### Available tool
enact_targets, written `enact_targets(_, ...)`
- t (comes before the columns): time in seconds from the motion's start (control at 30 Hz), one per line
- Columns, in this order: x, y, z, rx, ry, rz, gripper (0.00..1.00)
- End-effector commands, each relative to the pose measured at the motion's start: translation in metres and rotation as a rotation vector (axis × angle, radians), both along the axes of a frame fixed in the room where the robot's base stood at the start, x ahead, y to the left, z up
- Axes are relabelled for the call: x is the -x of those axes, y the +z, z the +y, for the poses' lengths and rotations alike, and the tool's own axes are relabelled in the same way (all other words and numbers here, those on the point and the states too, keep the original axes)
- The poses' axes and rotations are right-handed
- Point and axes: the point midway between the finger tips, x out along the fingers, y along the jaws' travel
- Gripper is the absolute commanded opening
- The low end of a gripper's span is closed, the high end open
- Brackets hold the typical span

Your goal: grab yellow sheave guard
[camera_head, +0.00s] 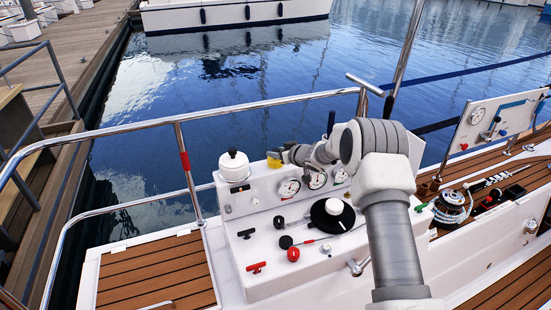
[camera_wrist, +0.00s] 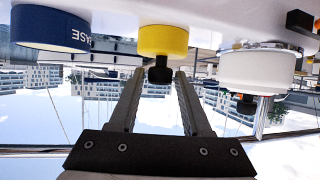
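The yellow sheave guard (camera_wrist: 163,40) looks like a short yellow cylinder with a black knob on its end. In the wrist view, which looks upside down, it is at top centre, just past my fingertips. My gripper (camera_wrist: 160,74) is open, with a finger on each side of the black knob. I cannot tell whether the fingers touch it. In the head view a small yellow part (camera_head: 274,162) shows at the tip of my gripper (camera_head: 287,155), above the back of the white console; my wrist and arm hide part of that area.
A blue lettered cylinder (camera_wrist: 50,28) and a white drum (camera_wrist: 256,70) flank the yellow one. The white console (camera_head: 262,213) carries gauges, levers and a black disc with a white knob (camera_head: 333,207). A white-topped pot (camera_head: 234,166) stands on its left. A steel rail (camera_head: 250,107) runs behind, over water.

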Motion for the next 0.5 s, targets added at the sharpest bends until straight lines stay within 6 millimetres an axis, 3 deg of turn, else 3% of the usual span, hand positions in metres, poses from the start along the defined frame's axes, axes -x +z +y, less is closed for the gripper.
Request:
enact_targets(0.03,0.0,0.0001,0.0,0.0,0.0,0.0,0.38)
enact_targets(0.23,0.0001,0.0002,-0.0001,0.0,0.0,0.0,0.02)
enact_targets(0.5,0.0,0.0004,0.0,-0.001,0.0,-0.001,0.0)
